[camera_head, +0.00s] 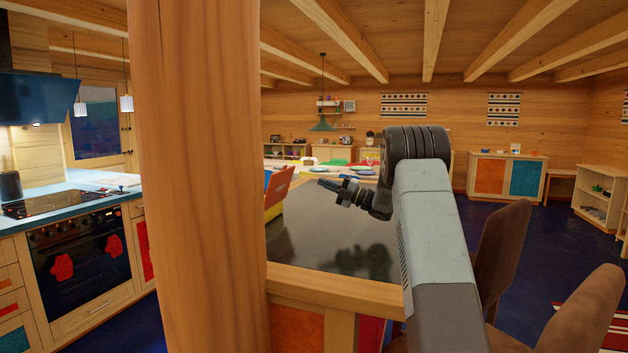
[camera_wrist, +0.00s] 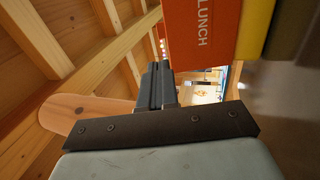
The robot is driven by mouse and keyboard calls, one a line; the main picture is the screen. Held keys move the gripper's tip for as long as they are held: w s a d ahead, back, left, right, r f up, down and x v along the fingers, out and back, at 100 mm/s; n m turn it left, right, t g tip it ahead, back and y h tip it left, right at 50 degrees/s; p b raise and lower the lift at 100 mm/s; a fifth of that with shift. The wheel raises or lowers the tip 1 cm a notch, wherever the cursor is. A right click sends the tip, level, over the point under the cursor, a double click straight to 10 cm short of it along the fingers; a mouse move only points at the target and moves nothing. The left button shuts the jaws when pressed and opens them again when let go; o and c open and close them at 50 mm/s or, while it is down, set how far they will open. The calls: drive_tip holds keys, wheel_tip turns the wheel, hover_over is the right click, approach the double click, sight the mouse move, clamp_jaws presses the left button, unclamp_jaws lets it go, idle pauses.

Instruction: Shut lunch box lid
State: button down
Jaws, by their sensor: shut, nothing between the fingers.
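The lunch box (camera_head: 273,213) sits on the dark tabletop, partly hidden behind the wooden post. Its orange-red lid (camera_head: 281,184) is raised, standing up above the yellow lower part. In the wrist view the orange lid (camera_wrist: 200,45) with the word LUNCH fills the upper middle, and the yellow part (camera_wrist: 253,30) is to its right. My gripper (camera_head: 322,183) is shut and empty, above the table and to the right of the lid in the head view. In the wrist view its closed fingers (camera_wrist: 157,80) appear just left of the lid; I cannot see any contact.
A thick wooden post (camera_head: 195,180) blocks part of the head view. The glossy dark tabletop (camera_head: 335,235) is clear below my gripper. Brown chairs (camera_head: 500,245) stand at the right. Plates (camera_head: 320,170) lie farther back.

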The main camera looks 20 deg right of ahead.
sight(285, 167)
drive_tip(key=x, duration=1.3)
